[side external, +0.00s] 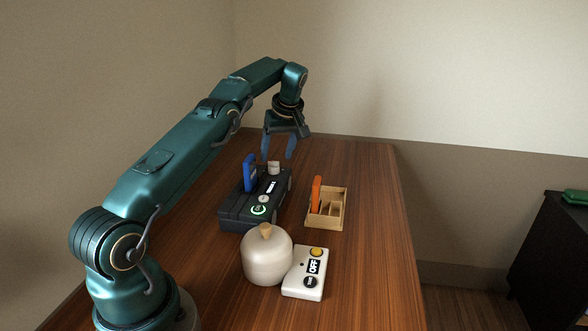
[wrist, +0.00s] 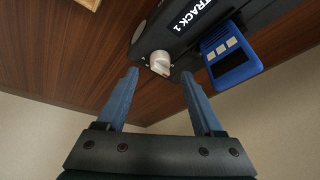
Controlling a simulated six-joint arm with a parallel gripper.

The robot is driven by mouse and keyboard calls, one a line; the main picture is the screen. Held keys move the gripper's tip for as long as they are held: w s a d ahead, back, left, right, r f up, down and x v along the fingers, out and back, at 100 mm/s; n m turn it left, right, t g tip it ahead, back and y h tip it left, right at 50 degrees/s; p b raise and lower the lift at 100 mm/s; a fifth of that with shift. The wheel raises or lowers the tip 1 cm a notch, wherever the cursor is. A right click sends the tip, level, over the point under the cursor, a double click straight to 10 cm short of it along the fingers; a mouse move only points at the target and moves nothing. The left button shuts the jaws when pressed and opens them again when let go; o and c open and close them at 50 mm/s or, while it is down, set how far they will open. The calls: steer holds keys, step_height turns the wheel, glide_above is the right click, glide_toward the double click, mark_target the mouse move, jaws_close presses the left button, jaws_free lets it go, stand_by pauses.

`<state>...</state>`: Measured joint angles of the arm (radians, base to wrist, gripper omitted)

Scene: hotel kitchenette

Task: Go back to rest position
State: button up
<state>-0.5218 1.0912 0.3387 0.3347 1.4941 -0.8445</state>
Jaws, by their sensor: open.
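My gripper (side external: 279,147) hangs from the bent arm above the far end of a dark box. It is open, with nothing between its fingers; the wrist view also shows the empty gripper (wrist: 165,85). The dark box (side external: 236,217) has a label, a round button with a green ring (side external: 258,210) and a pale knob (side external: 273,168) at its far end. In the wrist view the label reads "TRACK 1", and the knob (wrist: 155,62) is just beyond the fingertips. A blue cartridge (side external: 250,172) stands upright in the box; the wrist view shows the cartridge (wrist: 230,57) right of the fingers.
A wooden tray (side external: 338,220) holds an upright orange cartridge (side external: 316,193). A cream lidded jar (side external: 266,262) and a white switch box (side external: 303,286) displaying "OFF" stand at the front. The table's right side (side external: 385,230) is clear. Walls stand behind and to the left.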

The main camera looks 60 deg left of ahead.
steer(key=shift+d+r, duration=0.25)
steer(key=shift+r, duration=0.3)
